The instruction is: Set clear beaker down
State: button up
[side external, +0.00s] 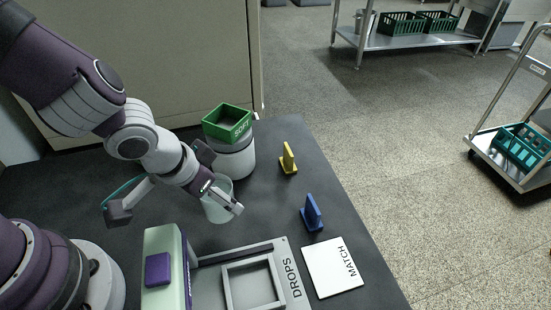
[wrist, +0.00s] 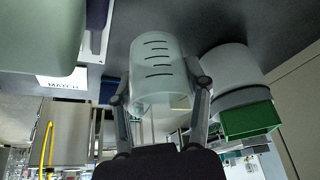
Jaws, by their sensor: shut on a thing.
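The clear beaker (side external: 216,207) is a pale translucent cup, held upright in the side external view. It also shows in the wrist view (wrist: 160,68), with dark graduation lines on its wall. My gripper (side external: 222,196) is shut on it, with one finger on each side in the wrist view (wrist: 160,95). The beaker is over the dark table, in front of the round white container and behind the grey DROPS frame. I cannot tell whether its base touches the table.
A white cylinder (side external: 236,160) carries a green SOFT bin (side external: 213,131). A yellow stand (side external: 288,159), a blue stand (side external: 312,213), a white MATCH card (side external: 333,268) and the grey DROPS frame (side external: 228,298) are nearby. A pale green machine (side external: 161,240) stands at front left.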

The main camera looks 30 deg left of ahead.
send_over(304, 184)
jog(key=s, duration=0.2)
jog(key=shift+x, duration=0.75)
jog(key=shift+a+f, duration=0.1)
jog(key=shift+f, duration=1.65)
jog(key=shift+f, duration=0.2)
jog(key=o, duration=1.2)
jog(key=shift+c, duration=0.2)
jog(key=shift+r, duration=0.1)
